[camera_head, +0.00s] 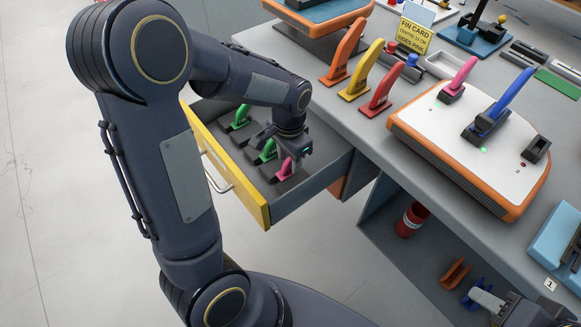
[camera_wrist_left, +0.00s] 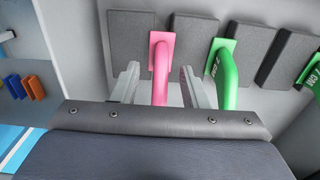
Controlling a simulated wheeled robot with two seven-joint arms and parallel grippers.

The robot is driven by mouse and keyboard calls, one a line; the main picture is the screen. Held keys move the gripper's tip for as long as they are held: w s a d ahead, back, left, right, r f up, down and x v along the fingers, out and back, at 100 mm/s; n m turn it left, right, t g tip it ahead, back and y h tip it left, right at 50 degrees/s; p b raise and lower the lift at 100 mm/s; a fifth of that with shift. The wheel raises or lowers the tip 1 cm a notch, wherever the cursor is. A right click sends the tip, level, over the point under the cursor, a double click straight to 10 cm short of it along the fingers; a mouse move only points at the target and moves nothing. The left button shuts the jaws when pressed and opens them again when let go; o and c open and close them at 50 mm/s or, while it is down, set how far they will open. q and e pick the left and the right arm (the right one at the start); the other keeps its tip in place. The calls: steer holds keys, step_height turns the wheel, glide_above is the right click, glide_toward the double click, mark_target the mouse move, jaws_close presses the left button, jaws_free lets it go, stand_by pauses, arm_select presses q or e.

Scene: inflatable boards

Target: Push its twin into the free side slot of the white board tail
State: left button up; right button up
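The white board tail (camera_head: 440,122) with an orange rim lies on the bench. A pink fin (camera_head: 458,78) stands in its left side slot and a blue fin (camera_head: 505,100) in its middle slot. The right side slot (camera_head: 536,149) is empty, with a red light beside it. Another pink fin (camera_head: 284,171) stands in the open drawer (camera_head: 312,186) and shows in the left wrist view (camera_wrist_left: 161,62). My left gripper (camera_wrist_left: 158,85) is open, with its fingers on either side of this fin and gaps visible. My right gripper (camera_head: 484,298) is low at the right; its fingertips are unclear.
Green fins (camera_head: 240,116) share the drawer, in dark foam blocks. Orange, yellow and red fins (camera_head: 382,92) stand on the bench beside a yellow fin card (camera_head: 412,36). A red cup (camera_head: 411,220) and an orange clip (camera_head: 455,273) are on the shelf below. The drawer walls are close around my left gripper.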

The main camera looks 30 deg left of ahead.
arm_select(q)
step_height(320, 180, down, 2)
steer(key=shift+f, duration=0.2)
steer(key=c, duration=0.8)
steer(key=shift+r, duration=0.15)
